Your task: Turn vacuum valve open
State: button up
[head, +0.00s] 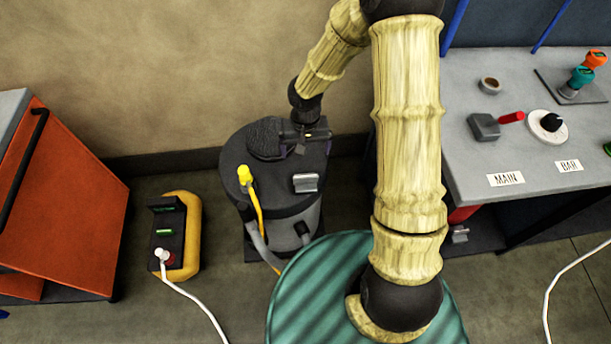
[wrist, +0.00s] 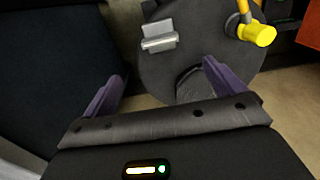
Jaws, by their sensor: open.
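A grey block with a red lever handle (head: 497,124) lies on the bench behind a MAIN label; it looks like a lever valve. A white disc with a black knob (head: 549,124) sits to its right, behind a BAR label. My gripper (head: 304,142) is far left of both, over the dark round top of a drum-shaped vacuum unit (head: 268,195). In the wrist view my gripper (wrist: 163,75) shows two purple fingers spread apart, with nothing between them. The drum top (wrist: 200,45) lies beyond the fingers. The bench valve does not show in the wrist view.
The drum carries a yellow-ended hose (head: 245,175) and a metal latch (head: 305,183). A yellow-black power box (head: 178,235) and orange cabinet (head: 60,195) stand left. The bench (head: 465,170) also holds a small cup (head: 489,86) and coloured tools (head: 583,75).

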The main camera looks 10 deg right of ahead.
aim_at(305, 176)
notch_tip(305, 176, down, 15)
jog(key=shift+f+b, duration=0.1)
jog(key=shift+b, duration=0.5)
jog(key=c, duration=1)
